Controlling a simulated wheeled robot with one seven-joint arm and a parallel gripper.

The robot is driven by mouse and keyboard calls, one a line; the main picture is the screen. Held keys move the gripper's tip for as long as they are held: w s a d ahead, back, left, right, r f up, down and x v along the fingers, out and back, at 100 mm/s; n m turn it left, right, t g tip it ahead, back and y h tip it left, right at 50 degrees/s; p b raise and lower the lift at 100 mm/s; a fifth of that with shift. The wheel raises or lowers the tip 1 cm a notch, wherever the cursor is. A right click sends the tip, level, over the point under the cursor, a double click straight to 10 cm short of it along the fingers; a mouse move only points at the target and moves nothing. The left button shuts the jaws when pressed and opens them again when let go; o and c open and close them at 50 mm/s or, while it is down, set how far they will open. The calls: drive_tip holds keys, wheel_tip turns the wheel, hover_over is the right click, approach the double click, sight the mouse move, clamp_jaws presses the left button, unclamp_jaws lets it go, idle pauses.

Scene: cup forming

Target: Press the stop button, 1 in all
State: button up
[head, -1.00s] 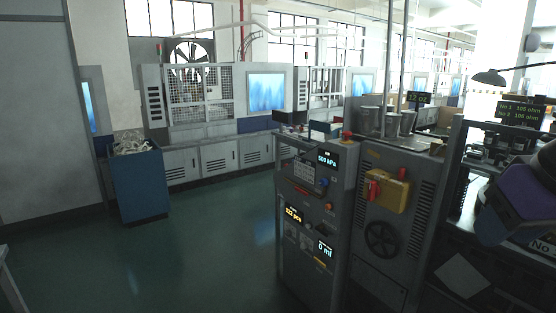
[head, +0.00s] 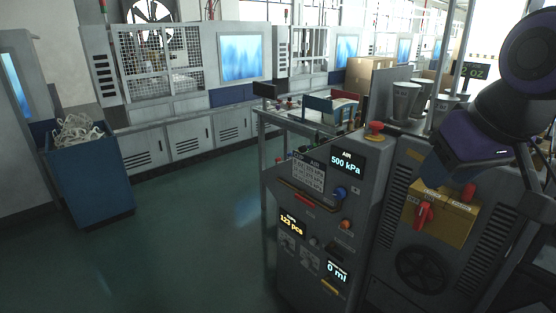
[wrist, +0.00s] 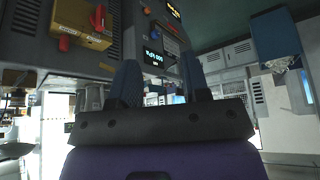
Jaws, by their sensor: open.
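A red mushroom button (head: 375,127) stands on the top ledge of the grey control cabinet (head: 300,240), right of centre in the head view. A smaller orange-red button (head: 346,224) and a blue knob (head: 340,192) sit on its front panel. I cannot read which is labelled stop. My gripper (wrist: 162,75) shows in the wrist view with two dark fingers apart and nothing between them. The cabinet's panel with its lit displays is beyond the fingers, upside down. In the head view my purple wrist is at the upper right, apart from the buttons; the fingertips cannot be made out there.
A yellow box with red switches (head: 440,215) is on the machine to the right, above a dark handwheel (head: 420,270). Metal cups (head: 405,100) stand behind. A blue bin (head: 90,185) with pale scrap stands at the left. The green floor between is clear.

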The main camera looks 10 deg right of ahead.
drive_tip(key=shift+w, duration=0.35)
